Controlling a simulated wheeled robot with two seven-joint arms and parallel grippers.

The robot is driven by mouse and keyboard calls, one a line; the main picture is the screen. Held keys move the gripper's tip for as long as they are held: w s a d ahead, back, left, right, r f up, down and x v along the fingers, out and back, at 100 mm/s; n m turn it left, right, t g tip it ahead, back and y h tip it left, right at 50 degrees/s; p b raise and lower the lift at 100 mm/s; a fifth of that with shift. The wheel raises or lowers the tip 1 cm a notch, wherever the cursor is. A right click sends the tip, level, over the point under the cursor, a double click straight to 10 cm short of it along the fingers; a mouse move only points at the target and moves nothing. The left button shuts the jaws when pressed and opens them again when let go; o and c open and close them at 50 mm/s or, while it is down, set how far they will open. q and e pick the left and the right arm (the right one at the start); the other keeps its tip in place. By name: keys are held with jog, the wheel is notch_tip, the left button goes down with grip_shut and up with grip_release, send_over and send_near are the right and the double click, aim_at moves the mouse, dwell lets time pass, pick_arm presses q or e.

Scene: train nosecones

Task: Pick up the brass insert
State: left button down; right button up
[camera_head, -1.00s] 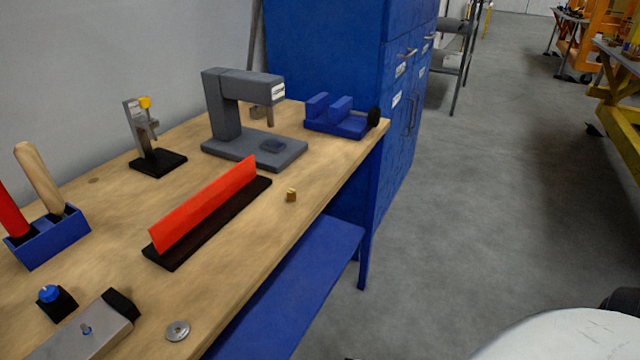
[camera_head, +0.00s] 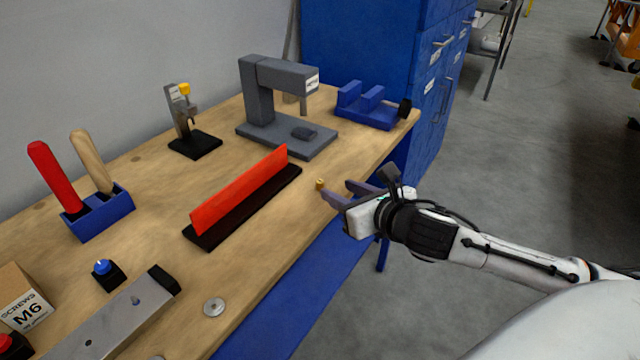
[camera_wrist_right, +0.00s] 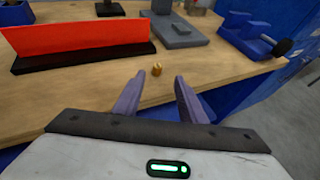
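The brass insert (camera_head: 319,184) is a small gold-coloured piece on the wooden bench near its front edge, right of the red strip. In the right wrist view the brass insert (camera_wrist_right: 157,69) lies just beyond the fingertips, between their lines. My right gripper (camera_head: 338,190) reaches in from the right at the bench edge, its two purple-grey fingers apart. The right gripper (camera_wrist_right: 156,86) is open and empty in the right wrist view. My left gripper is not in view.
A red upright strip (camera_head: 240,191) on a black base stands left of the insert. A grey press (camera_head: 262,100) and a blue vise (camera_head: 372,108) stand behind. A metal washer (camera_head: 214,307) lies near the front edge. Bench around the insert is clear.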

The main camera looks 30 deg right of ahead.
aim_at(322, 183)
jog(key=x, duration=0.7)
jog(key=shift+w+a, duration=0.1)
jog(key=shift+a, duration=0.2)
grip_shut()
